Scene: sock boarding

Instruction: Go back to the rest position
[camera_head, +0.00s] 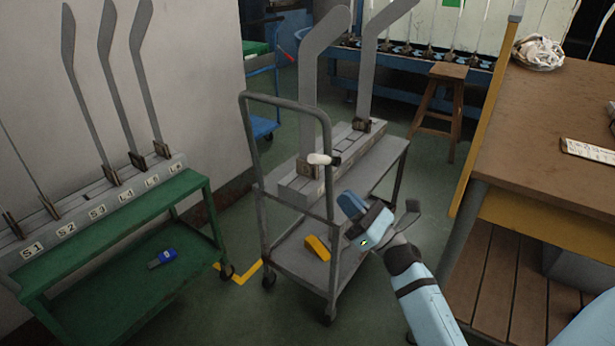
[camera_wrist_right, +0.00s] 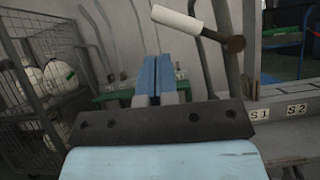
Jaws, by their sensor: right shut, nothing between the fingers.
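My right gripper (camera_head: 352,203) has blue fingers and is in front of the right side of the grey cart (camera_head: 262,190), apart from the boards. In the right wrist view its two blue fingers (camera_wrist_right: 157,68) lie side by side, shut and empty. A white-handled lever with a dark knob (camera_head: 319,159) is at the cart's board base, up and left of the gripper; it also shows in the right wrist view (camera_wrist_right: 176,18). My left gripper is in neither view.
Two tall grey boards (camera_head: 308,85) stand on the cart. A green bench (camera_head: 110,235) with labelled boards is at left. A wooden table (camera_head: 560,110) with crumpled white cloth (camera_head: 540,52) is at right. A stool (camera_head: 440,100) stands behind. A wire cage (camera_wrist_right: 25,90) shows in the wrist view.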

